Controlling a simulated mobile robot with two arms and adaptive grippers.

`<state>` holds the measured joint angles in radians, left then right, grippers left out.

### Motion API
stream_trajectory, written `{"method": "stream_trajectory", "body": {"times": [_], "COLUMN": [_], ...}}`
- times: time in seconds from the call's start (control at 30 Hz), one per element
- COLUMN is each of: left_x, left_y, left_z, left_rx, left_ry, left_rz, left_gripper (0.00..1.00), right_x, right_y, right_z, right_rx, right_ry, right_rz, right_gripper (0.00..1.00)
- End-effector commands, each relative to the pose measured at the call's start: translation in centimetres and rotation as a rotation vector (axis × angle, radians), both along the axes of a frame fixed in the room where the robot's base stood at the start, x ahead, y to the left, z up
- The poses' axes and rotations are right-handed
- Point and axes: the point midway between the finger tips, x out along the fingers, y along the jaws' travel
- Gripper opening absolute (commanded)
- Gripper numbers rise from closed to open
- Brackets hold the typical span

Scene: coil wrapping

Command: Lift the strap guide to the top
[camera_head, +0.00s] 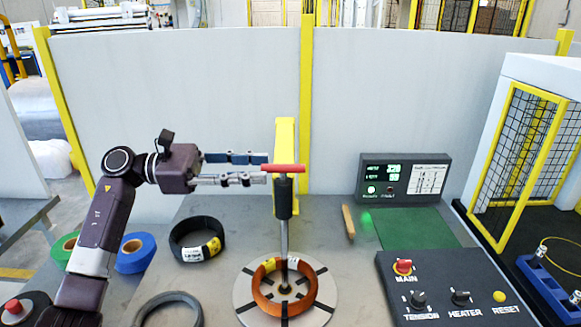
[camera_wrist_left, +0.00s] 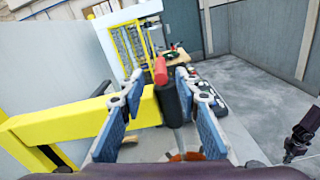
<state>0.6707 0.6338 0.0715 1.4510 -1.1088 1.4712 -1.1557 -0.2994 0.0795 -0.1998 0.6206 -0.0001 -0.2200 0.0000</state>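The strap guide shows as a red crossbar (camera_head: 283,168) over a black sleeve (camera_head: 284,198) on a thin upright metal rod. It stands above the round plate (camera_head: 245,291), which bears an orange-brown coil (camera_head: 266,297). My left gripper (camera_head: 266,168) reaches in from the left at crossbar height, with its fingers spread. In the left wrist view the red bar and black sleeve (camera_wrist_left: 170,100) stand between the two blue-padded fingers, with a gap at least on the left. A dark shape at that view's right edge may be my right gripper (camera_wrist_left: 298,140); its fingers are unclear.
A yellow post (camera_head: 285,135) stands just behind the guide. A black coil (camera_head: 196,240), a grey ring (camera_head: 168,309) and green and blue rolls lie left. A control panel (camera_head: 450,290) and a display box (camera_head: 402,178) stand right. A wooden-handled tool (camera_head: 348,222) lies between.

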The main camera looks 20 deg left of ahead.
Motion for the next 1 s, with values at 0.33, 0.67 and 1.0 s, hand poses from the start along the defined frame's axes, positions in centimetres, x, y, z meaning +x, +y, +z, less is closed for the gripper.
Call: {"method": "stream_trajectory", "body": {"times": [0.33, 0.67, 1.0], "left_x": [1.4, 1.9, 1.9], "left_y": [-5.3, -6.9, -6.9], "left_z": [0.4, 0.0, 0.0], "left_rx": [-0.005, -0.002, -0.004], "left_ry": [0.002, 0.001, 0.002], "left_rz": [-0.003, 0.0, -0.001], "left_gripper": [0.3, 0.3, 0.08], "right_x": [-0.2, -0.2, -0.2], "right_y": [0.0, 0.0, 0.0], "right_z": [2.9, 3.4, 3.4], "right_rx": [0.0, -0.001, 0.0], "right_ry": [0.002, 0.003, 0.002], "right_rz": [0.0, 0.0, 0.0], "right_gripper": [0.0, 0.0, 0.0]}}
